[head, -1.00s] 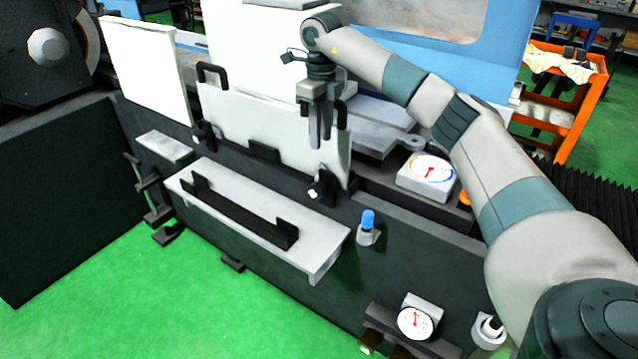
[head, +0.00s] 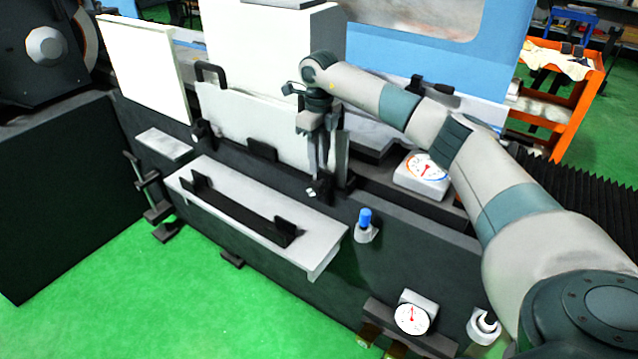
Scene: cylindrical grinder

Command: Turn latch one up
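A pale upright panel (head: 245,118) stands on the machine front, with a black handle (head: 211,73) at its top left. A small black latch (head: 318,188) with a light end sits at the panel's lower right corner. A similar latch (head: 203,133) sits at its lower left corner. No label shows which is latch one. My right gripper (head: 320,172) points down just above the lower right latch and covers the panel's right edge. Its fingertips are at or very near the latch; contact and finger gap are unclear. My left gripper is out of view.
A light shelf (head: 320,262) with a black bar (head: 240,215) juts out below the panel. A blue-topped knob (head: 366,220) stands right of the shelf. A dial gauge (head: 424,168) sits on the ledge, another dial (head: 411,318) lower down. Green floor (head: 130,300) is clear at front left.

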